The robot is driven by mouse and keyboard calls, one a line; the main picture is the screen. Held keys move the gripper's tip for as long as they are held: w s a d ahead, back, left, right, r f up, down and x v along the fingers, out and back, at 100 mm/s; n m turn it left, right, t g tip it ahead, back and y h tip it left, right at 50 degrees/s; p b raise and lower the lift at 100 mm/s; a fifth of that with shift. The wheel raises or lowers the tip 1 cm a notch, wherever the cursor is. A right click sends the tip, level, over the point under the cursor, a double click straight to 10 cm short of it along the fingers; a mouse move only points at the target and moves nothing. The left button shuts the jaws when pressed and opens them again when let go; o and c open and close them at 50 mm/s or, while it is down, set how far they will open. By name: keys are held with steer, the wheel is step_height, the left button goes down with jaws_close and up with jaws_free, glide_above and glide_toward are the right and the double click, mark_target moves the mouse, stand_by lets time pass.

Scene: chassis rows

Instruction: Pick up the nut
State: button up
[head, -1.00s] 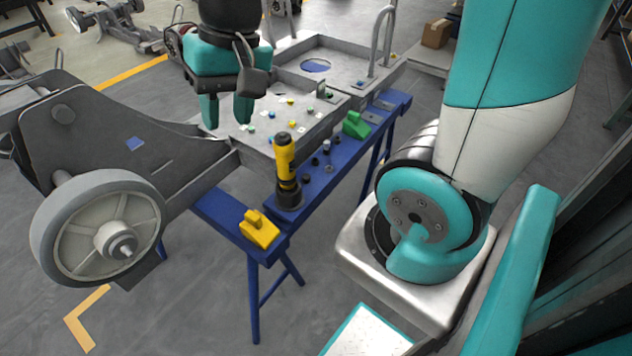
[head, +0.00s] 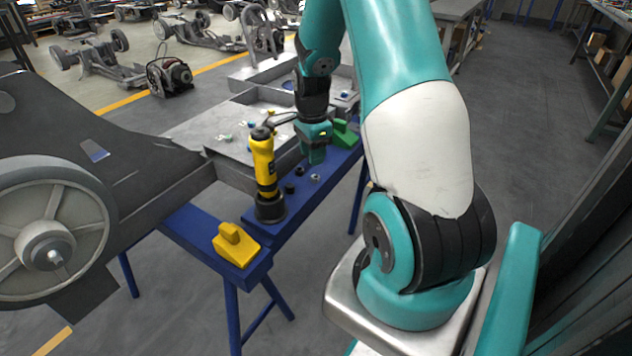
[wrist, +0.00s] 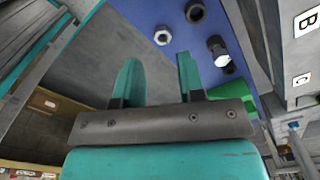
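A small silver nut (head: 315,178) stands on the blue bench (head: 192,222), and it also shows in the wrist view (wrist: 162,35). A black nut (wrist: 195,11) and a bolt with a pale hex end (wrist: 219,52) are near it in the wrist view; small dark parts (head: 289,188) show beside the silver nut in the head view. My gripper (head: 316,158) is above the bench, just behind the silver nut in the picture. In the wrist view my gripper's fingers (wrist: 160,80) are apart with nothing between them, and the silver nut lies beyond their tips.
A yellow-and-black power tool (head: 264,170) stands upright left of my gripper. A grey tray (head: 215,128) lies behind; a wheeled chassis (head: 100,155) is at left.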

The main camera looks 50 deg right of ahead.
mark_target(314, 181)
steer(key=f, duration=0.2)
steer(key=f+b, duration=0.1)
steer(key=f, duration=0.4)
steer(key=shift+d, duration=0.25)
steer(key=c, duration=0.6)
